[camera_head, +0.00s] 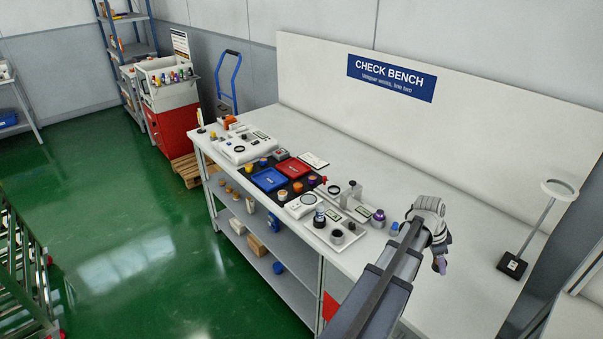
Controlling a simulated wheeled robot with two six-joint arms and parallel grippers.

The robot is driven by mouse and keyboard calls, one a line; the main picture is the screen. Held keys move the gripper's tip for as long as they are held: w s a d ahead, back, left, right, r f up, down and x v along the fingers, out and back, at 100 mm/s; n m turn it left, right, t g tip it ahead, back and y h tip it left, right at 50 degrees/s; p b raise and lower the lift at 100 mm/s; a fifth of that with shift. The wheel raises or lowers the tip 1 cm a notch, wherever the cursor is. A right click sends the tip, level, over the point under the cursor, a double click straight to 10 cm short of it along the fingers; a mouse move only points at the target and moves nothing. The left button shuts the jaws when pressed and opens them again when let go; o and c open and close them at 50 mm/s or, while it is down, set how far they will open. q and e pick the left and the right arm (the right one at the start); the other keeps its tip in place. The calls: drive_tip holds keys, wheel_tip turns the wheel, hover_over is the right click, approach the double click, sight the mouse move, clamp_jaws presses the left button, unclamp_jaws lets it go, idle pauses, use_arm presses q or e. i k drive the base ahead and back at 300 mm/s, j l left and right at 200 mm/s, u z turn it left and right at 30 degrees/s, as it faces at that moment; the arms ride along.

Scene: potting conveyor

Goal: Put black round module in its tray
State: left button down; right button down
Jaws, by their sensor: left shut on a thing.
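My left gripper (440,258) is at the right part of the check bench, pointing down above the white top. It is shut on a small dark thing, mostly hidden by the fingers; I cannot tell its shape or whether it is the black round module. A blue tray (269,179) and a red tray (292,168) lie side by side on a black mat, well to the left of the gripper. A dark round piece (337,236) stands near the front edge. Which tray belongs to the module cannot be told. My right gripper is not in view.
A purple-topped jar (378,216) and a blue-topped piece (394,228) stand close left of my arm. A magnifier lamp (512,265) stands at the right.

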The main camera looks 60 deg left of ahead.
sight(293, 170)
drive_tip(key=k+j, duration=0.1)
drive_tip(key=j, duration=1.85)
drive_tip(key=k+j, duration=0.15)
drive_tip(key=j, duration=1.8)
drive_tip(key=k, duration=0.05)
